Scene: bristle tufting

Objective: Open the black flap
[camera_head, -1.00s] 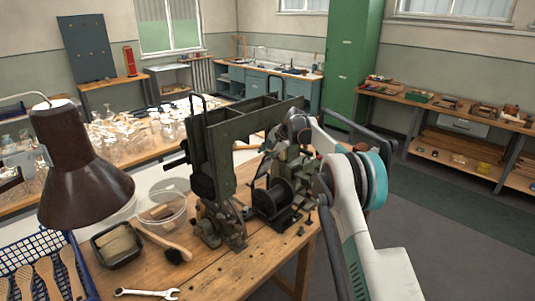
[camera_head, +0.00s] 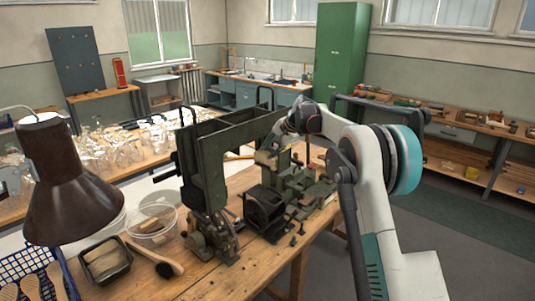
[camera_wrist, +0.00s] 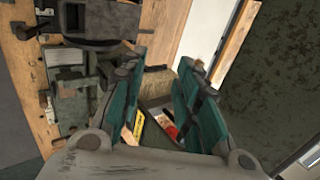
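The bristle machine (camera_head: 208,165) stands on the wooden bench. A black box-like part (camera_head: 264,208) with a curved dark plate sits at its right foot. This looks like the part with the black flap, but I cannot tell the flap's position. A dark box-like part also shows at the top left of the wrist view (camera_wrist: 92,22), clear of my fingers. My gripper (camera_wrist: 158,78) is open, with two teal fingers apart. Between them, farther off, show yellow and red items in a container.
A brown lamp (camera_head: 70,185) stands at the left. A clear tub (camera_head: 152,222), a black tray (camera_head: 104,262) and a wooden-handled brush (camera_head: 160,262) lie on the bench (camera_head: 215,280). Open floor is to the right. A side bench (camera_head: 450,118) runs along the back right wall.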

